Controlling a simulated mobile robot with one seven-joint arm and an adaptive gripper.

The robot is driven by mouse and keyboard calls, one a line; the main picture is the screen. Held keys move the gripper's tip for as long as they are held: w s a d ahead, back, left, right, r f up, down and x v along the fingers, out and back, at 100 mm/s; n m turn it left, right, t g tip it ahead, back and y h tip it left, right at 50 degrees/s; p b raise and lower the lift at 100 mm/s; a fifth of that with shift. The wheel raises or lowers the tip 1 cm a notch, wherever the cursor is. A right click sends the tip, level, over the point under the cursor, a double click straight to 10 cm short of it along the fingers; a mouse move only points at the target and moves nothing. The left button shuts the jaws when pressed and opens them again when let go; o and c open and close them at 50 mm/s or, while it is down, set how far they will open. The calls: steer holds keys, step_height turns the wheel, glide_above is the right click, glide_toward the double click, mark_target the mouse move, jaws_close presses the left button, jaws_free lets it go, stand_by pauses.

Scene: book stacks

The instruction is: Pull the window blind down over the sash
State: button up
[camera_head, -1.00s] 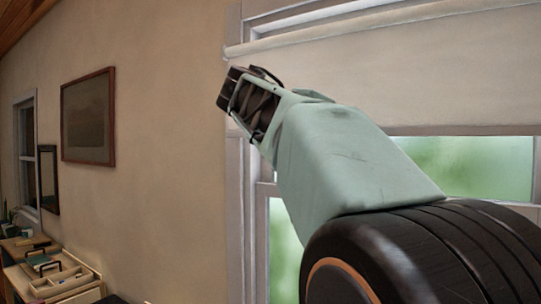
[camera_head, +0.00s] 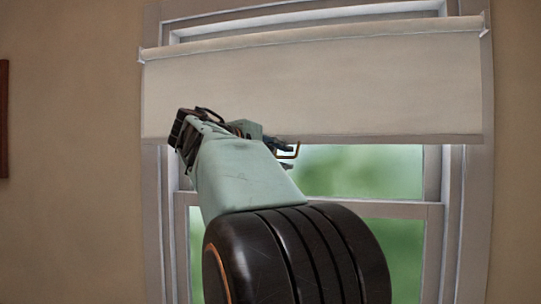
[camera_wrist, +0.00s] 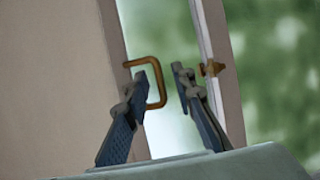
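The window blind (camera_head: 330,80) is a cream sheet hanging from a roller at the window's top. Its lower edge covers only the upper part of the window; the sash (camera_head: 365,210) below is bare. In the wrist view the handle (camera_wrist: 160,82) is a bent loop projecting from the blind's edge (camera_wrist: 118,60). My gripper (camera_wrist: 166,68) is open, its two blue-grey fingers apart. The handle's outer bar appears in the gap, close by the left finger; I cannot tell contact. My wrist hides part of the blind in the head view.
A small brass fitting (camera_wrist: 213,68) sits on the window bar right of my gripper. The window frame (camera_head: 152,220) and plain wall (camera_head: 75,150) stand at the left. A dark picture frame (camera_head: 3,120) shows at the left edge.

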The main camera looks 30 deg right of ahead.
steer(key=shift+w+d+f, duration=0.1)
steer(key=shift+d, duration=0.3)
steer(key=shift+c, duration=0.3)
jaws_close()
